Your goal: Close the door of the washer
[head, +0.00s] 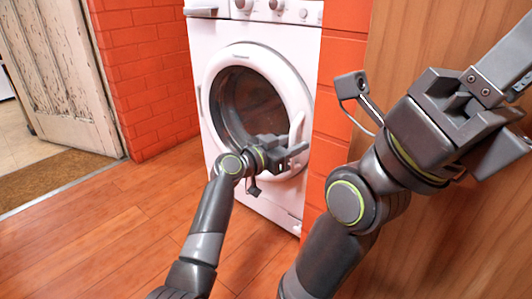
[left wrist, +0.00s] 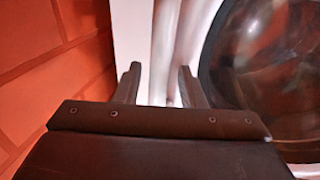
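The white washer (head: 215,60) stands at the back centre in the head view. Its round door (head: 220,75) has a white ring, dark glass and a white handle (head: 297,127) on the right side. The door looks flush or nearly so; I cannot tell whether it is latched. My left gripper (head: 298,152) is at the door's lower right, by the handle. In the left wrist view its fingers (left wrist: 160,85) are apart, with white upright parts of the door between or just beyond them; contact cannot be told. My right gripper (head: 508,108) is at the right, apart from the washer, fingers spread.
An orange brick wall (head: 150,70) is left of the washer, and an orange wall strip (head: 345,40) and wooden panel (head: 410,40) are to its right. A worn white door (head: 60,70) stands far left. The wooden floor (head: 100,230) in front is clear.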

